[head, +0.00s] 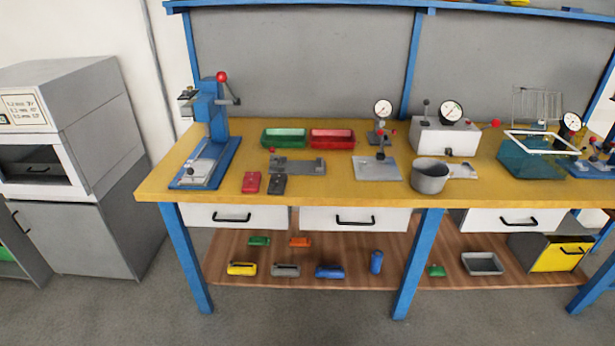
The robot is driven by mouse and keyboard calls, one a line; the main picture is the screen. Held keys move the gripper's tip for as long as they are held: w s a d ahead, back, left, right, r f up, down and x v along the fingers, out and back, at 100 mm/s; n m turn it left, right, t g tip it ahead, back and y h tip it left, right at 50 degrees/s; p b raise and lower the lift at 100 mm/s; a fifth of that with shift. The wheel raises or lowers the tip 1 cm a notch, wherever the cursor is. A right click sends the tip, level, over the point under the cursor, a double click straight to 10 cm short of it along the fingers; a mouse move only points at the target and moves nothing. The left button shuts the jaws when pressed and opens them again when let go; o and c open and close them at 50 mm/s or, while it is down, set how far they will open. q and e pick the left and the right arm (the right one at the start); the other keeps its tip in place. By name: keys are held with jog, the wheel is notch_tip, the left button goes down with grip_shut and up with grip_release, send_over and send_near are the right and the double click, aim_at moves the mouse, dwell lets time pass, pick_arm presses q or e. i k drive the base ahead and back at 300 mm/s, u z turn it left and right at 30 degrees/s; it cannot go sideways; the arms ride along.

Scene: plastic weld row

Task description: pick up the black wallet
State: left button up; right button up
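A small black item that looks like the wallet (277,185) lies near the front edge of the yellow workbench (330,190), left of the middle. A similar red item (251,182) lies just to its left, with a narrow gap between them. A grey metal fixture (298,167) sits right behind the black item. Neither of my grippers is in the head view.
A blue press (211,130) with a red knob stands at the bench's left. Green (284,138) and red (332,139) trays sit behind the fixture. A gauge stand (378,166) and grey pot (429,176) stand to the right. White drawers (235,216) are below.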

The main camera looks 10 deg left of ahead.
aim_at(278, 183)
jog(key=z, duration=0.45)
jog(key=i, duration=1.15)
jog(key=u, duration=0.7)
jog(key=i, duration=0.7)
jog(key=u, duration=0.7)
